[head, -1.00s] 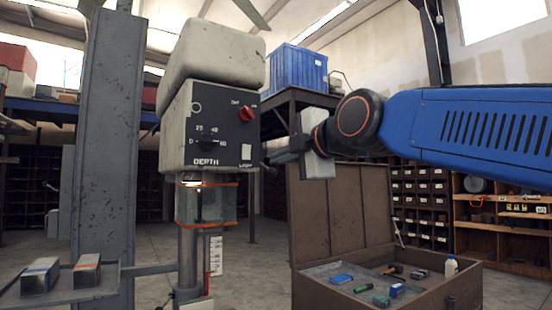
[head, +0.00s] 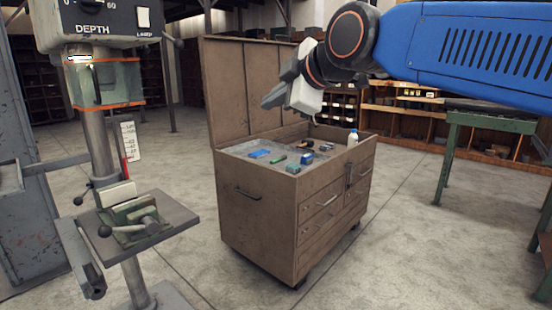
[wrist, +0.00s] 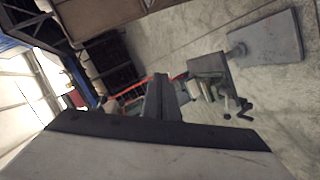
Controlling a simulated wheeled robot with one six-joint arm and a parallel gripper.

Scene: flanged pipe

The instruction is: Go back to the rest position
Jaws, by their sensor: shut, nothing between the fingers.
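My gripper (head: 272,97) is at the end of my blue arm, in the upper middle of the head view. Its grey fingers are together and hold nothing. They point left and a little down, in the air above the open tool chest. In the wrist view the shut fingers (wrist: 161,98) stick up past the gripper body, with the drill press vise and base beyond them. No flanged pipe can be made out in either view.
A brown tool chest (head: 258,215) with a raised lid stands in the middle, small tools and a white bottle (head: 353,138) on top. A drill press (head: 98,120) with a green vise (head: 135,217) stands left. A green table (head: 480,117) is right. The floor between is clear.

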